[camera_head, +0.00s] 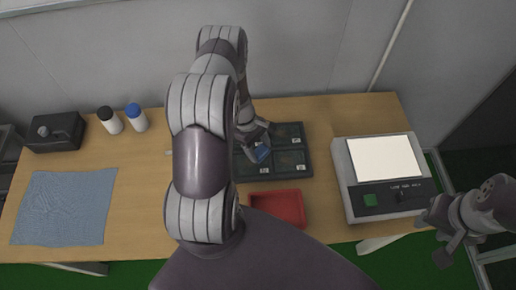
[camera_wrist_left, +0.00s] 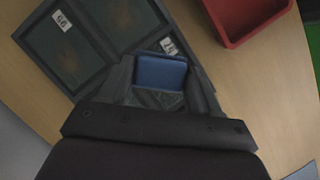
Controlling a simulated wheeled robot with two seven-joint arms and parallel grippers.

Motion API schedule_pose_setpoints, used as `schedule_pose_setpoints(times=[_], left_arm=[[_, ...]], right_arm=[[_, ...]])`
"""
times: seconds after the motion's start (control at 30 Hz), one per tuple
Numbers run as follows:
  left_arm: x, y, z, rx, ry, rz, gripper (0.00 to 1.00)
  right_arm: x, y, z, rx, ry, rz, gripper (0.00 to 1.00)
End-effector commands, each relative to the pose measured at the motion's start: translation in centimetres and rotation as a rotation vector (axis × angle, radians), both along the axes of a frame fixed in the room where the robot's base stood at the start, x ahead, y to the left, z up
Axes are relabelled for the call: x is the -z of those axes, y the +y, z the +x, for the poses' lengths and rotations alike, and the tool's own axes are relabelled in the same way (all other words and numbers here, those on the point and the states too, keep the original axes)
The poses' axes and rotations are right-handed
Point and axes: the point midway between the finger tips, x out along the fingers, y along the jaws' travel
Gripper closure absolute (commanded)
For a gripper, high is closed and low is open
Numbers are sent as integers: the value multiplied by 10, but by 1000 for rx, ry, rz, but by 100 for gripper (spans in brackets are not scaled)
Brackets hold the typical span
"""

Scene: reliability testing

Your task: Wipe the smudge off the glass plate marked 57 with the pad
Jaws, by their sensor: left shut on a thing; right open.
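My left gripper (camera_head: 256,143) is shut on a blue pad (camera_head: 260,153). In the left wrist view the pad (camera_wrist_left: 160,72) sits between the fingertips (camera_wrist_left: 162,90), over a dark plate in the dark holder (camera_head: 307,165). I cannot tell whether the pad touches the plate. A white label (camera_wrist_left: 168,46) beside the pad is partly covered and seems to end in 7. Another plate (camera_wrist_left: 60,50) has a label that I cannot read surely, and brownish marks show on the uncovered plates. No plate marked 57 can be read for certain. My right gripper (camera_head: 446,226) is open and empty, off the table's right end.
A red tray (camera_head: 278,207) stands just in front of the holder. A light box (camera_head: 385,160) with a bright panel stands at the right. A blue cloth (camera_head: 65,207), a black box (camera_head: 56,132) and two bottles (camera_head: 122,120) are at the left. My left arm hides the table's middle.

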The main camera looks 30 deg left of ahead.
Motion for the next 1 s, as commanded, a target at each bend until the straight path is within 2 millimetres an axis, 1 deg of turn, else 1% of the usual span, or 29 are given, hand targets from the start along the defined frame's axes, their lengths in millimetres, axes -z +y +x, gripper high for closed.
schedule_pose_setpoints(times=[0.03,0.1,0.23,1.0], left_arm=[[-9,0,1,1,0,0,66],[-15,0,1,2,-1,1,66],[-21,0,2,4,-2,1,66],[-20,-1,2,4,-1,0,66]], right_arm=[[-7,0,0,0,0,0,57],[-12,0,0,0,0,0,57],[-16,0,0,0,0,0,57],[-15,0,0,0,0,0,57]])
